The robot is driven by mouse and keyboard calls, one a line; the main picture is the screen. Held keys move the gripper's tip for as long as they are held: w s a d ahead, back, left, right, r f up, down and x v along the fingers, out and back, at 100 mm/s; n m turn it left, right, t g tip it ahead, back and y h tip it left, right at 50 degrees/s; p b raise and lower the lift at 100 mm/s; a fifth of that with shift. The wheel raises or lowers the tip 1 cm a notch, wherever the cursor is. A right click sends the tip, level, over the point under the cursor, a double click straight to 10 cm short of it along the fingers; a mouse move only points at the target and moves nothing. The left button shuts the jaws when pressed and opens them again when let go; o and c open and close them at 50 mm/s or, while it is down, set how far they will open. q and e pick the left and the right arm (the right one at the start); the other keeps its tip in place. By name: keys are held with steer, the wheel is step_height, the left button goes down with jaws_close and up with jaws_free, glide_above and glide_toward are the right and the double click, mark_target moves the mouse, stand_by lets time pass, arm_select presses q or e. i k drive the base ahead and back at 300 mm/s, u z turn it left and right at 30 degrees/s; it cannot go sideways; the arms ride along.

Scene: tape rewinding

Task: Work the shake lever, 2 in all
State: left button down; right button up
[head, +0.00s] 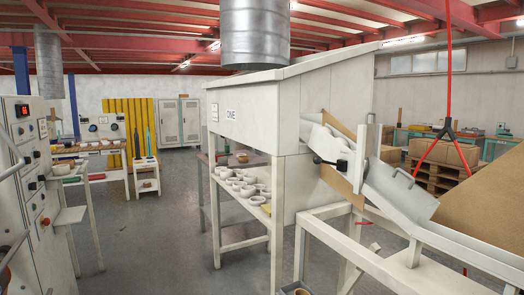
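A black-knobbed lever (326,161) sticks out to the left from the white sloping chute at the right of the large white cabinet marked "ONE" (243,125). It may be the shake lever, but no label on it can be read. A black block (342,166) sits at its right end, next to an upright white plate. The chute (395,190) slopes down to the right and carries a grey loop handle (403,178). Neither of my grippers shows in the head view, and nothing touches the lever.
A control panel (38,185) with knobs stands at the left edge. A white frame (335,232) blocks the floor below the chute. A large brown board (490,205) leans at right. The middle floor (150,240) is clear.

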mark_target(317, 159)
steer(key=u, duration=0.45)
steer(key=i, duration=0.8)
steer(key=z, duration=0.55)
steer(key=i, duration=0.8)
steer(key=z, duration=0.85)
